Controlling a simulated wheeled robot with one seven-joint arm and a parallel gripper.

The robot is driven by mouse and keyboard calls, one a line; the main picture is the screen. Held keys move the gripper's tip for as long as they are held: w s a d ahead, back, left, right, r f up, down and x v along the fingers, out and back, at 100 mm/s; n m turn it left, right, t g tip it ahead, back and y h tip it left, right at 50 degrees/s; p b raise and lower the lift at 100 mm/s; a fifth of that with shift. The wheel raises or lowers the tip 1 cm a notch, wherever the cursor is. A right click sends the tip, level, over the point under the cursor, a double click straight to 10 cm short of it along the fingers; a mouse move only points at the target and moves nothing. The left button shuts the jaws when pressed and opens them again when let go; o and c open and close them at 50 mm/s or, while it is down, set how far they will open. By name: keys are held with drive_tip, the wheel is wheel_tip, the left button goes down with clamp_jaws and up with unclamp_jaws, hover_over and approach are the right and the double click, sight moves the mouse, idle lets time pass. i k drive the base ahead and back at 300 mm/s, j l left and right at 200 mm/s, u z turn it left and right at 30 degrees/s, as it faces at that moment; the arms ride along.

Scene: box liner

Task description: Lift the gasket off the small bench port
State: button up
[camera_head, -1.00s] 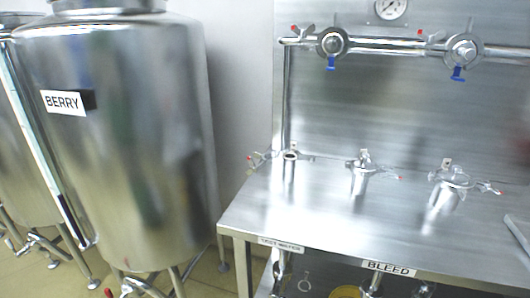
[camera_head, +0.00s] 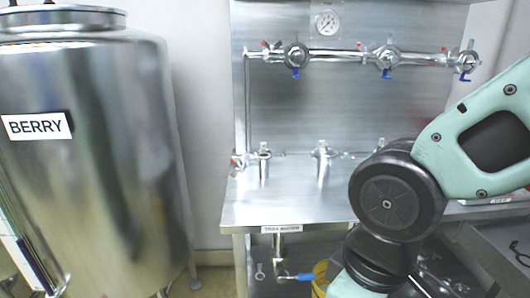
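I cannot make out a gasket on either port at this size. My arm covers the bench's right part, where a third port showed earlier. My gripper is not in view; only my teal and black arm links show at the right.
A pipe rail with several blue-handled valves (camera_head: 296,57) and a gauge (camera_head: 327,22) runs along the backsplash. The BERRY tank (camera_head: 95,180) stands at left. A blue-handled valve (camera_head: 297,277) and a yellow container (camera_head: 321,283) are below the bench. The bench front left is clear.

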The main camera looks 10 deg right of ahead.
sight(263, 144)
drive_tip(key=u, duration=0.15)
drive_tip(key=i+j+z, duration=0.1)
drive_tip(key=i, duration=0.4)
drive_tip(key=i+j+z, duration=0.1)
drive_tip(key=i+j, duration=0.25)
drive_tip(key=i, duration=0.15)
drive_tip(key=i+j+z, duration=0.1)
drive_tip(key=i+j, duration=0.15)
drive_tip(key=i, duration=0.25)
